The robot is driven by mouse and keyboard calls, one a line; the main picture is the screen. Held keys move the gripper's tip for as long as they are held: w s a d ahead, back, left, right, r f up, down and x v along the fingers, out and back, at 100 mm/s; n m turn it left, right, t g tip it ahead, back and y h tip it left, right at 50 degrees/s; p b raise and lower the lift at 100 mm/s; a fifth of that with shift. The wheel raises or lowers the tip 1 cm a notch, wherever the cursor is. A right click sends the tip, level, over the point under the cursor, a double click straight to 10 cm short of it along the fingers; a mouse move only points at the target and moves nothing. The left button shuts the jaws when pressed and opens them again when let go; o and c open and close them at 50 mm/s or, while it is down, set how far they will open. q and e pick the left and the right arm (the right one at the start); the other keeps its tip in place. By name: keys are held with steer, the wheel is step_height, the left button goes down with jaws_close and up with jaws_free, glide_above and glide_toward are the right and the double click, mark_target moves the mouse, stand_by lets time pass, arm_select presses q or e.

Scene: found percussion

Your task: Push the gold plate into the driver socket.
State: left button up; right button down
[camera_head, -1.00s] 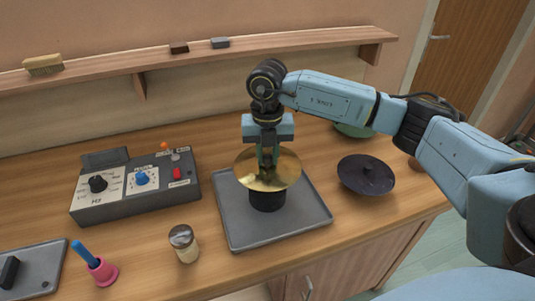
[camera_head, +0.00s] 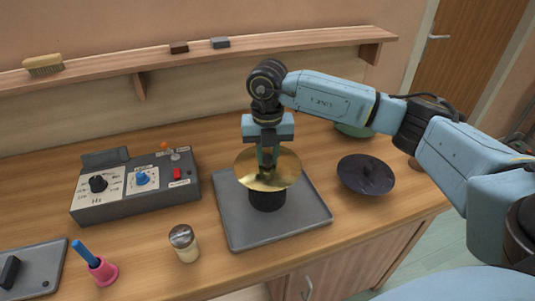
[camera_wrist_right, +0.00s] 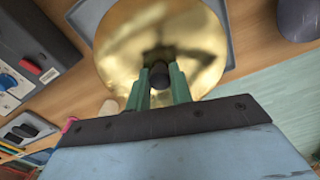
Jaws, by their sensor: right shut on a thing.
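The gold plate (camera_head: 283,176) is a round, shiny disc sitting level above the black driver (camera_head: 267,201), which stands on a grey tray (camera_head: 240,229). My right gripper (camera_head: 267,168) points down over the plate's middle and is shut on its dark central stub. In the right wrist view, the gripper's green fingers (camera_wrist_right: 159,90) close around the dark stub (camera_wrist_right: 159,74) at the centre of the gold plate (camera_wrist_right: 120,45). The plate hides the driver's socket, so I cannot tell how far the plate is seated. My left gripper is not in view.
A control box (camera_head: 135,190) with knobs stands left of the tray. A shaker jar (camera_head: 184,243) and a pink holder (camera_head: 103,271) are in front of it. A dark plate (camera_head: 366,175) lies to the right, with a green one (camera_head: 353,130) behind. A shelf (camera_head: 200,57) runs along the wall.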

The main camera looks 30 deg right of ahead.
mark_target(267, 156)
steer(key=shift+f+b, duration=1.05)
steer(key=shift+f, duration=0.45)
steer(key=c, duration=1.2)
jaws_free()
steer(key=shift+o, duration=0.2)
step_height(267, 156, up, 13)
steer(key=shift+r, duration=0.2)
